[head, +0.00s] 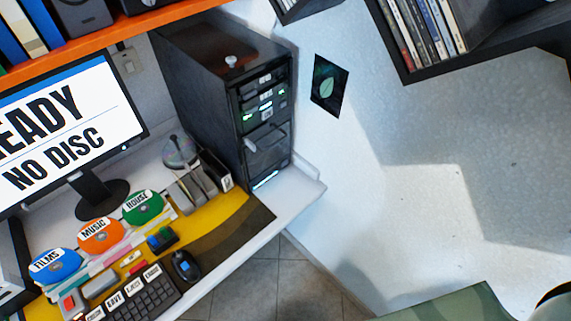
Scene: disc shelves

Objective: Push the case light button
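A black computer tower case (200,85) stands at the right end of the white desk, tilted in the picture. A small white knob-like piece (231,61) sits on its top near the front edge; I cannot tell whether this is the light button. The case front (264,125) has several drive bays with small labels, green lights and a lit strip near the bottom. One bay has a tray or flap sticking out (266,139). No label for a case light button is readable. Neither of my grippers is in view.
A monitor (60,130) reads "READY NO DISC". A disc spindle (180,152), a keyboard (140,295), a mouse (184,266) and coloured FILMS, MUSIC and HOUSE pieces crowd the desk. An orange shelf (110,38) overhangs the upper left. Wall shelves hold cases at upper right.

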